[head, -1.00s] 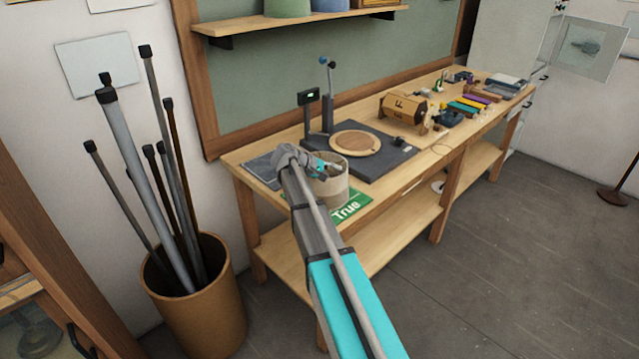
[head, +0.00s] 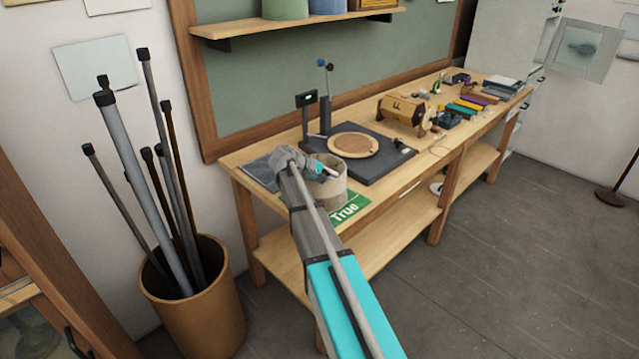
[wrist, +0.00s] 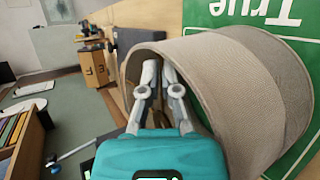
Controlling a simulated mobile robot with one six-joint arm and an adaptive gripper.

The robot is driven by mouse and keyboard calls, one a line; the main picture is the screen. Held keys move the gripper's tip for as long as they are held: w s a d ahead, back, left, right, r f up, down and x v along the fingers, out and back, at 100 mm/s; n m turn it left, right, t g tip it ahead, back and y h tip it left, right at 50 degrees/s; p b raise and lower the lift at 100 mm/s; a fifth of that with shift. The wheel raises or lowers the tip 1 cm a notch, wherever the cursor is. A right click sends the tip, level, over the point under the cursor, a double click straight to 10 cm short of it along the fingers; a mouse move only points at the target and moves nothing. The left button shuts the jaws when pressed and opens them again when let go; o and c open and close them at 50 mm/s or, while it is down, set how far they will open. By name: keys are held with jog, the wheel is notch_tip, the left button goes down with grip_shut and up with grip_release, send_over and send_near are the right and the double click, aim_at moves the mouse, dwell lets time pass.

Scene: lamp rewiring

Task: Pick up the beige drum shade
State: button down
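The beige drum shade (head: 332,190) stands at the near left end of the workbench, on a green mat marked "True" (head: 350,209). In the wrist view the shade (wrist: 245,85) lies across the right half, its open end toward the left. My gripper (head: 318,170) is at the shade's top rim, over the opening. In the wrist view my gripper's two fingers (wrist: 159,68) overlap the opening, their tips close together with a narrow gap. I cannot tell whether the shade's wall is between them. The near part of the rim is hidden behind my gripper.
Beside the shade is a dark base with a round wooden disc (head: 353,145) and an upright post (head: 326,112). A wooden drum (head: 400,113) and several small items lie farther along the bench. A bin of rods (head: 195,310) stands at the left. Open floor lies right.

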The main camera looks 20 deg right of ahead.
jog(key=shift+r, duration=0.2)
jog(key=s+d+r+p, duration=0.3)
jog(key=d+r+p, duration=0.9)
jog(key=d+p, duration=0.1)
jog(key=shift+d+r, duration=0.3)
jog(key=shift+d, duration=0.05)
dwell(0.7)
jog(key=shift+w+a, duration=0.1)
